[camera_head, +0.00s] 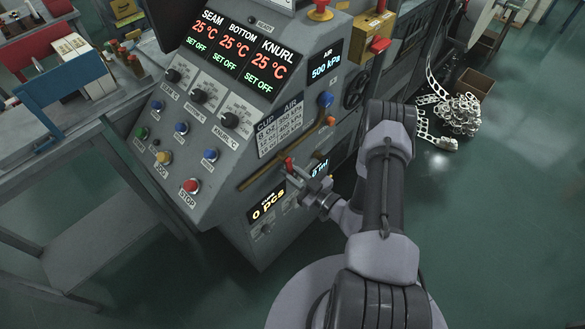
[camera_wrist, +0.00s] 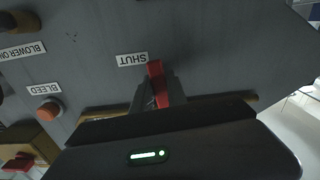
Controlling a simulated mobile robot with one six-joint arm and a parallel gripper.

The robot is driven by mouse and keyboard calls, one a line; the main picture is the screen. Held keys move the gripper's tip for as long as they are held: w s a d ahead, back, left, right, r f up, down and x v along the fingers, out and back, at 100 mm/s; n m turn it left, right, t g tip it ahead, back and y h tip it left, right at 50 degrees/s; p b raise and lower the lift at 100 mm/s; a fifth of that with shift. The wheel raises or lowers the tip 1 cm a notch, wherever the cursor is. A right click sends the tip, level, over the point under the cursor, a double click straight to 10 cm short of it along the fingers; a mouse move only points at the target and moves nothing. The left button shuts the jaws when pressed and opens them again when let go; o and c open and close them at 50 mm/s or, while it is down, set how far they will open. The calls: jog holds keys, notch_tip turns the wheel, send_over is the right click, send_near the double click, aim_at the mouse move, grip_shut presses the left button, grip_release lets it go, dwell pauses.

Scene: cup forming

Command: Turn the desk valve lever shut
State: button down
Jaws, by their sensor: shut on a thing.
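The red valve lever (camera_head: 289,164) is on the lower sloped front of the grey machine, beside a brass pipe (camera_head: 252,180). My gripper (camera_head: 298,181) reaches it from the lower right. In the wrist view the red lever (camera_wrist: 156,72) lies between the two grey fingers of my gripper (camera_wrist: 154,92), which are shut on it. The lever's tip is at the right end of a white label (camera_wrist: 132,59) reading SHUT, upside down there. The valve body is hidden behind my gripper.
Digital displays (camera_head: 235,45), knobs and buttons cover the panel, with a red STOP button (camera_head: 190,186) to the left. An orange bleed button (camera_wrist: 48,110) is left of the lever in the wrist view. A chain of metal scrap (camera_head: 455,112) lies on the open green floor.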

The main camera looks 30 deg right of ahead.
jog(key=shift+s+a+m, duration=0.15)
jog(key=shift+a+m, duration=0.15)
jog(key=shift+m, duration=0.3)
jog(key=c, duration=1.3)
grip_release()
jog(key=p+v, duration=0.3)
jog(key=v, duration=1.4)
jog(key=shift+s, duration=0.2)
jog(key=shift+r, duration=0.15)
